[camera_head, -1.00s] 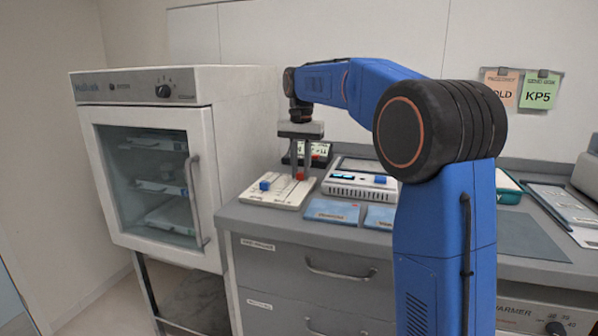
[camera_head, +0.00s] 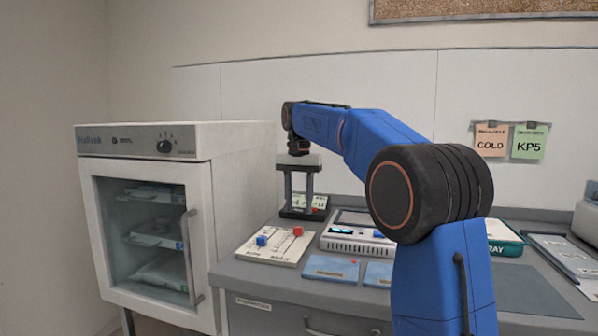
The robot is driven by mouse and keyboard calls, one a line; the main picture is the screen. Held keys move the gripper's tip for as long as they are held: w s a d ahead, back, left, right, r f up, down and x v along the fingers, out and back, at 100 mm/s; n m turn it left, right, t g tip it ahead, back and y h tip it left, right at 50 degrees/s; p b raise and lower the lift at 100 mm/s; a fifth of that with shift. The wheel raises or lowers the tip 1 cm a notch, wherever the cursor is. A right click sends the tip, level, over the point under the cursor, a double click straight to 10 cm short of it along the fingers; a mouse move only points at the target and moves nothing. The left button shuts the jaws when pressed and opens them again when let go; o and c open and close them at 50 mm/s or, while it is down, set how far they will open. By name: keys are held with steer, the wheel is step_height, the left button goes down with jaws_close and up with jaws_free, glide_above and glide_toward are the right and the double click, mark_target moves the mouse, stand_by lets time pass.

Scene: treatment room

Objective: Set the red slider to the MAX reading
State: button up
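The white slider board (camera_head: 272,251) lies on the counter left of centre. Its red slider (camera_head: 298,231) sits near the far right end of its track. Its blue slider (camera_head: 261,240) sits to the left on the other track. The small print on the board is too small to read, so I cannot tell which mark the red slider is at. My gripper (camera_head: 299,204) points down above the board's far side, its two fingers apart with nothing between them. It is clear of the red slider.
A white device with a small screen (camera_head: 349,233) stands right of the board, and a dark device (camera_head: 322,210) stands behind. Blue cards (camera_head: 331,269) lie in front. A white cabinet (camera_head: 240,170) rises close on the left.

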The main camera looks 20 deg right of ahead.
step_height(320, 180, up, 11)
stand_by(0.4)
stand_by(0.4)
